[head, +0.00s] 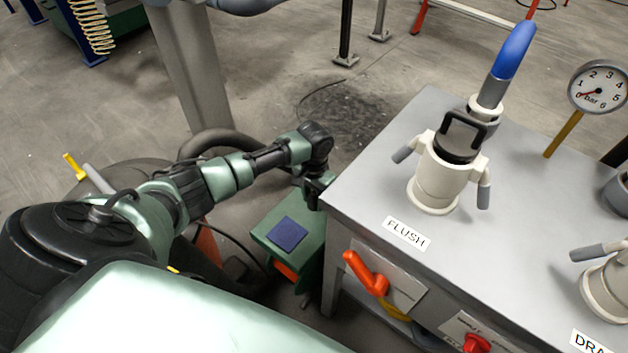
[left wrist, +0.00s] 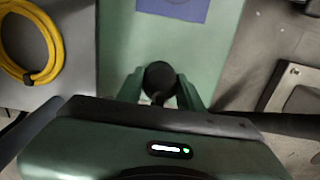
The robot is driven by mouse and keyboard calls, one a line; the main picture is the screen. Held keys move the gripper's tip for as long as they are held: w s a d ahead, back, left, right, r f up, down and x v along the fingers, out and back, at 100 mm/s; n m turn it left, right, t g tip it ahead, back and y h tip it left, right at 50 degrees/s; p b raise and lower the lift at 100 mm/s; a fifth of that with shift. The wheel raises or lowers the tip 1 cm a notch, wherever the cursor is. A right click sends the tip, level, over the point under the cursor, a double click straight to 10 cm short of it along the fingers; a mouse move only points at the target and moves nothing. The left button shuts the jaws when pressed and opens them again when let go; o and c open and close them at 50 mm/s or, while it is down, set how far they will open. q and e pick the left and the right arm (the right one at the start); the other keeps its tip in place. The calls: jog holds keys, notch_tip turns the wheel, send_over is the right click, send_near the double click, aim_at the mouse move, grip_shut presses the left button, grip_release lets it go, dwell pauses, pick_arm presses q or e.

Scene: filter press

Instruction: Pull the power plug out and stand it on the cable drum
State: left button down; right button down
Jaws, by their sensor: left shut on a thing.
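My left gripper (head: 315,192) is beside the near left corner of the grey bench, above and just behind a green box-like stand (head: 268,233). The stand has a dark blue square (head: 288,234) on its top; I take it to be the cable drum, but cannot be sure. In the left wrist view my left gripper (left wrist: 160,92) is shut on a dark round thing, apparently the power plug (left wrist: 160,76). The green top (left wrist: 118,42) and blue square (left wrist: 174,8) lie below and beyond it. My right gripper is not in view.
The grey bench (head: 355,185) carries a white FLUSH valve (head: 437,185), a pressure gauge (head: 598,87) and another valve (head: 606,290). An orange handle (head: 365,273) juts from its front. A yellow coil (left wrist: 48,72) shows at left in the wrist view. A thick hose (head: 215,140) runs behind my arm.

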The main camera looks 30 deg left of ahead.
aim_at(314, 193)
pick_arm(q)
jog(key=shift+f, duration=0.5)
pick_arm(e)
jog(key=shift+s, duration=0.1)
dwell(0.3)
pick_arm(q)
jog(key=c, duration=0.8)
grip_release()
jog(key=shift+c, duration=0.2)
notch_tip(314, 193, up, 6)
jog(key=shift+r+p, duration=0.1)
jog(key=shift+p, duration=1.15)
jog(key=shift+r, duration=0.85)
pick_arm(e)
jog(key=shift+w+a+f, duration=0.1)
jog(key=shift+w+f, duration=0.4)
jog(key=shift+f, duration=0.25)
